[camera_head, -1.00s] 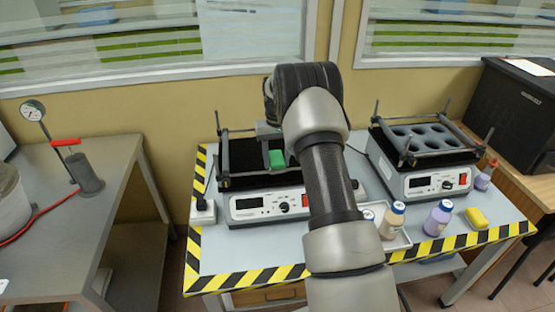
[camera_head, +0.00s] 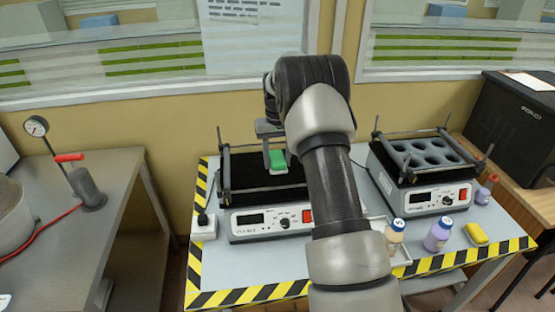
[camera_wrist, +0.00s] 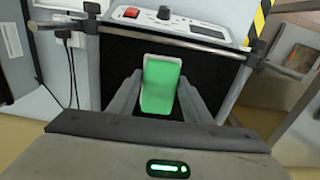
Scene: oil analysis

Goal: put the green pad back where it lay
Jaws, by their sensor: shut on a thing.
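The green pad (camera_head: 278,159) is held by my gripper (camera_head: 277,163) over the left shaker (camera_head: 268,221), which has a black platform (camera_head: 246,172) framed by dark bars. In the wrist view the green pad (camera_wrist: 162,84) stands between the two grey fingers (camera_wrist: 163,97), with the black platform (camera_wrist: 118,70) behind it. My gripper is shut on the pad. I cannot tell whether the pad touches the platform. My arm hides the right end of the left shaker.
The right shaker (camera_head: 432,196) has a platform with several round holes. A small purple bottle (camera_head: 485,190) stands at the right. A gauge (camera_head: 36,126) is on the left table.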

